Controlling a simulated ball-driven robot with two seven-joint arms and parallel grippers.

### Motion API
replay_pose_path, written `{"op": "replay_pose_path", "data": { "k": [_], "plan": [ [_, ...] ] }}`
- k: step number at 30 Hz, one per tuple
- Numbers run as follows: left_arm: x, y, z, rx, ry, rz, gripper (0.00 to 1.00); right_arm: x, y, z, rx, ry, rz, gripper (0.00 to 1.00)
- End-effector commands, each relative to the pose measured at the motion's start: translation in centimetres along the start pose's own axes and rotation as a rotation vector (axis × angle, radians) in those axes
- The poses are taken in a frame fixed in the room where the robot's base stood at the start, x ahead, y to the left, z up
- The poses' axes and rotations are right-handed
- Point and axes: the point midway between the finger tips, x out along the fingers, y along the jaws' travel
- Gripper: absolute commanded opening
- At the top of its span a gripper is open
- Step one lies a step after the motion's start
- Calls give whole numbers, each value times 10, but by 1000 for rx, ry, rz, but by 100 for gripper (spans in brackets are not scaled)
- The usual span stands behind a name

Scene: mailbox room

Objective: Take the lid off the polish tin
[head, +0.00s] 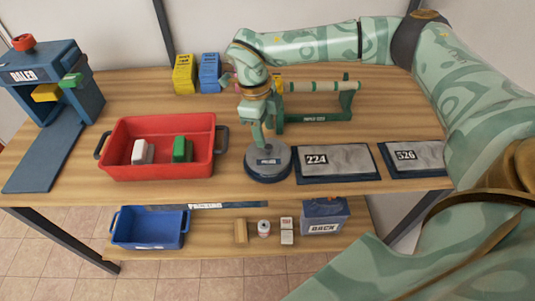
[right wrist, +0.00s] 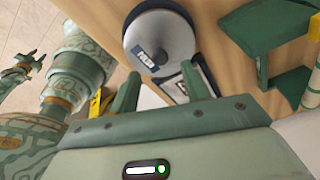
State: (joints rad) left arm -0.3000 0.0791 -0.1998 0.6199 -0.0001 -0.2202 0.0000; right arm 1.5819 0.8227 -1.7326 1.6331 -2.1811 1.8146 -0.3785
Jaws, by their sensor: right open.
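The polish tin (head: 268,172) is a round, dark blue-grey tin near the table's front edge. Its lighter grey lid (head: 280,155) is on it, with a small blue label. The lid also shows in the right wrist view (right wrist: 172,32). My right gripper (head: 263,141) points down over the back part of the lid, open and holding nothing. In the right wrist view its two fingers (right wrist: 160,87) are spread, with the lid beyond their tips. Whether they touch it I cannot tell. My left gripper (right wrist: 30,58) shows small at the left there, fingers apart, away from the tin.
A red crate (head: 162,172) with a white and a green block stands left of the tin. Plates marked 224 (head: 340,163) and 526 (head: 413,158) lie to its right. A green roll stand (head: 345,104) is behind. A blue machine (head: 60,85) stands far left.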

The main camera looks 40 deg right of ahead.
Motion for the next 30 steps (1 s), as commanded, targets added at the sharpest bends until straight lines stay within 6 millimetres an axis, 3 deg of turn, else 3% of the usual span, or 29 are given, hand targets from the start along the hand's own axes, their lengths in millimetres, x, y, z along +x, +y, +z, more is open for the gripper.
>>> {"op": "replay_pose_path", "data": {
  "k": [9,16,17,21,22,30],
  "plan": [
    [15,1,6,0,-11,2,34,48,0,0,-1,3,2,47],
    [14,1,5,0,-11,2,34,50,0,0,0,0,0,47],
    [14,1,5,0,-11,2,34,50,0,0,0,0,0,44],
    [14,1,5,0,-11,2,34,50,0,0,0,1,0,5],
    [14,1,5,0,-11,2,34,50,0,0,0,0,0,1],
    [14,1,5,1,-10,3,34,50,0,0,-1,1,0,0]
  ]
}}
